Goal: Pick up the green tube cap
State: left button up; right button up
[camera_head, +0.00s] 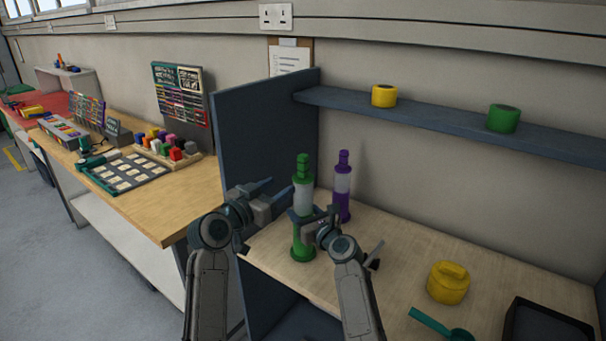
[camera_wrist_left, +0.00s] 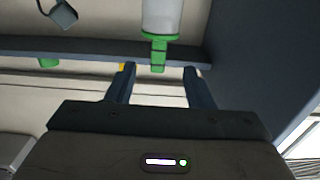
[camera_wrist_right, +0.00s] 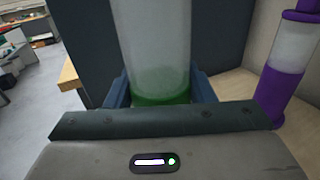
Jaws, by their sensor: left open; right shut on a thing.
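A tube (camera_head: 303,200) with a green base and a green cap (camera_head: 302,165) stands upright on the wooden bench top. My right gripper (camera_head: 304,217) is shut on this green tube around its lower part; the right wrist view shows its clear body (camera_wrist_right: 155,50) between the fingers. My left gripper (camera_head: 280,188) is open, left of the tube and near the height of its upper part. In the left wrist view the green cap (camera_wrist_left: 158,52) lies just beyond the open fingers, between their lines and apart from them.
A purple tube (camera_head: 342,185) stands close behind on the right. A blue-grey partition (camera_head: 262,135) rises on the left. A shelf (camera_head: 445,118) above carries yellow and green rolls. A yellow container (camera_head: 448,282) and a green scoop (camera_head: 440,325) are at right.

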aim_at(300, 171)
pick_arm(q)
jog(key=x, duration=0.5)
jog(key=shift+w+d, duration=0.2)
jog(key=x, duration=0.5)
jog(key=shift+w+d+r, duration=0.15)
jog(key=shift+w+r, duration=0.05)
jog(key=shift+r, duration=0.1)
grip_shut()
notch_tip(300, 171, up, 10)
dwell(0.3)
